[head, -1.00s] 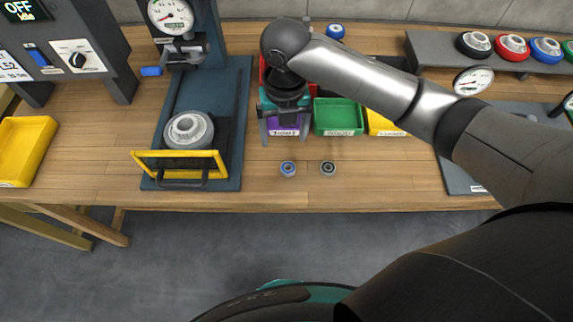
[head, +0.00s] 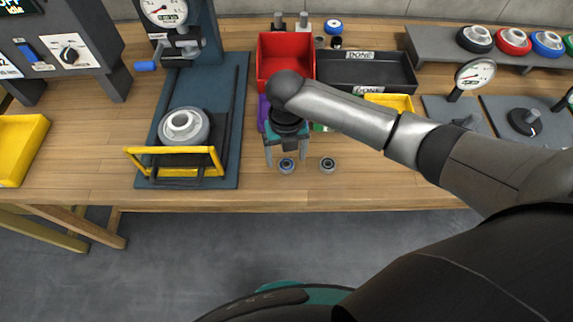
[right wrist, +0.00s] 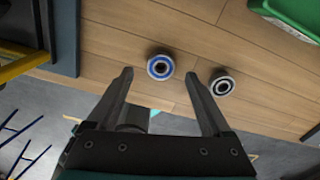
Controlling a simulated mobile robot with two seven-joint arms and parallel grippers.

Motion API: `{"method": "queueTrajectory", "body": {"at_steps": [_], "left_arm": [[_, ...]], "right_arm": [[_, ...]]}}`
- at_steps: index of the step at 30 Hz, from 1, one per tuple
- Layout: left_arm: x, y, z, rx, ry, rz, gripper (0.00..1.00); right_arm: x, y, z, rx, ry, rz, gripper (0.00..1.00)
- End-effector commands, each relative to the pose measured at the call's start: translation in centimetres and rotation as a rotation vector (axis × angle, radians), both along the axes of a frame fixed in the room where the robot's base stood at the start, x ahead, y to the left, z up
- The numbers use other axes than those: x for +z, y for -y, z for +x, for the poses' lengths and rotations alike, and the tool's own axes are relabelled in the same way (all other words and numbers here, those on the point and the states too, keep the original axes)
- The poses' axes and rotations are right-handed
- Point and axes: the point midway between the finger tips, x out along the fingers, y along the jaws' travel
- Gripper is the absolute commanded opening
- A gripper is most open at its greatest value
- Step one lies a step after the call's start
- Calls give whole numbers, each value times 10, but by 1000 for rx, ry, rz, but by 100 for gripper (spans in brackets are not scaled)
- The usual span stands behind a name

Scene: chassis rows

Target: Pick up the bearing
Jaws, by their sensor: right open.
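Two small round bearings lie on the wooden table near its front edge. One bearing has a blue ring (head: 287,166); it also shows in the right wrist view (right wrist: 160,67). The other bearing is dark grey (head: 327,165) and lies to its right, also in the right wrist view (right wrist: 222,84). My right gripper (head: 286,163) is open and empty. In the head view its fingertips come down around the blue-ringed bearing. In the right wrist view the gripper (right wrist: 158,78) has the blue-ringed bearing ahead, between the finger lines. My left gripper is not in view.
A press (head: 233,130) with a yellow guard (head: 175,150) stands to the left. Behind my right arm are a red bin (head: 265,62), a black tray (head: 365,72) and a yellow bin (head: 392,102). The table front, right of the grey bearing, is clear.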

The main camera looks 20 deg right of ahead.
Motion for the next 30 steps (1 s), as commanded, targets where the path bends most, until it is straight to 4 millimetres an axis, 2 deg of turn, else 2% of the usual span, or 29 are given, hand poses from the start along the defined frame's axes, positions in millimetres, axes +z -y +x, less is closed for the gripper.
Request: {"method": "queueTrajectory", "body": {"at_steps": [3, 6, 14, 30], "left_arm": [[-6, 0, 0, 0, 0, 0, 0], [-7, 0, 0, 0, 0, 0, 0], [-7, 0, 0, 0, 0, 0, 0], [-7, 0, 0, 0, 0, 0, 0]], "right_arm": [[-19, 1, 1, -1, -2, 0, 84], [-27, 2, 1, -1, 0, -1, 84], [-28, 2, 1, 0, 2, -1, 84], [-27, 2, 1, 0, 1, -1, 23]]}}
